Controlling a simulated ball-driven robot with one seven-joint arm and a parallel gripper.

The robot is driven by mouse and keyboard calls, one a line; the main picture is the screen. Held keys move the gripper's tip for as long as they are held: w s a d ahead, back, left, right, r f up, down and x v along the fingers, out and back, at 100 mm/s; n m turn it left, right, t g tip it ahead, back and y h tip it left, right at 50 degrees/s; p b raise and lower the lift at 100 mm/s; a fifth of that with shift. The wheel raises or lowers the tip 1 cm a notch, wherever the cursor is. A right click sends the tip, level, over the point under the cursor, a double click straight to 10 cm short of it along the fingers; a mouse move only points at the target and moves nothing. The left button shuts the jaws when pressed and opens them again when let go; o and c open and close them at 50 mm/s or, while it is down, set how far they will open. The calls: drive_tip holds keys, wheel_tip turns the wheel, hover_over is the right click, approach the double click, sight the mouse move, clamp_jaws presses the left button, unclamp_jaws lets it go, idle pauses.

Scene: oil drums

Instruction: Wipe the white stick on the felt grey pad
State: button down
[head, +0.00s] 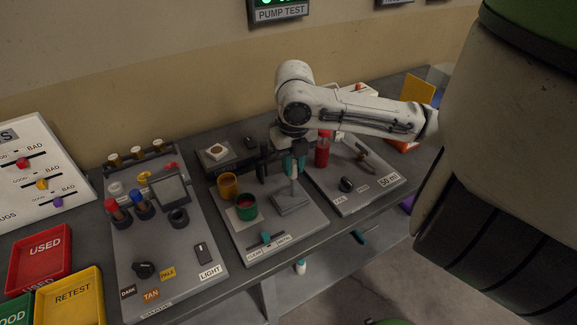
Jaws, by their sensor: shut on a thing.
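My gripper (292,157) is in the head view, pointing down over the middle tray of the bench. It is shut on the white stick (294,185), at a teal part near the stick's top. The stick hangs roughly upright. Its lower end is over the grey pad (292,203), a small raised block at the right of the tray. I cannot tell for sure whether the tip touches the pad. The finger tips are small and partly hidden.
A green cup (246,208) and an orange cup (228,186) stand left of the pad. A red-filled tube (322,150) stands close behind right, on the right tray. A teal switch (266,239) is in front. The left tray (193,240) holds several vials and a small screen.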

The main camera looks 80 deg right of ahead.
drive_tip(key=shift+s+d, duration=0.15)
drive_tip(key=shift+s, duration=0.05)
drive_tip(key=shift+w, duration=0.15)
drive_tip(key=shift+w+a+f, duration=0.1)
drive_tip(key=shift+w+a, duration=0.85)
drive_tip(key=shift+w, duration=0.05)
drive_tip(key=shift+s, duration=0.1)
drive_tip(key=shift+s+d+b, duration=0.4)
drive_tip(key=shift+s+d, duration=0.55)
drive_tip(key=shift+s, duration=0.1)
drive_tip(key=shift+r+p, duration=2.3)
drive_tip(key=shift+r, duration=0.8)
